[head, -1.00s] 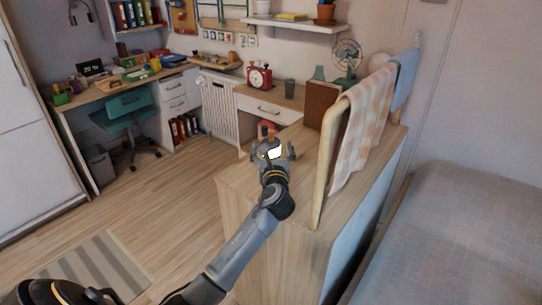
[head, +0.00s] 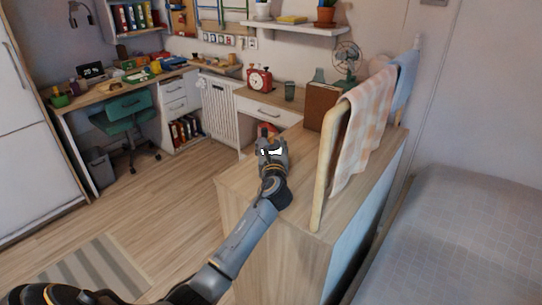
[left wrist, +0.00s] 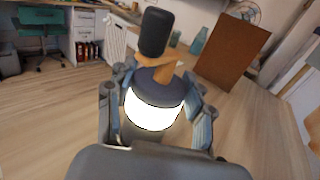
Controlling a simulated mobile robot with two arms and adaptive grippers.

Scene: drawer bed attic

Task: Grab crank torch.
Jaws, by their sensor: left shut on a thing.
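The crank torch (left wrist: 152,108) has a bright white body, a dark cap and an orange crank arm with a black knob. It stands between the fingers of my left gripper (left wrist: 155,100), which is shut on it from both sides. In the head view my left gripper (head: 271,143) is over the far part of the wooden cabinet top, and the torch's white part (head: 275,152) shows between its fingers. The torch's lower end is hidden by the gripper. My right gripper is not in view.
A brown board-like object (head: 321,107) stands beyond the gripper on the cabinet top (head: 240,181). A wooden rail with a checked cloth (head: 362,129) runs along the right side.

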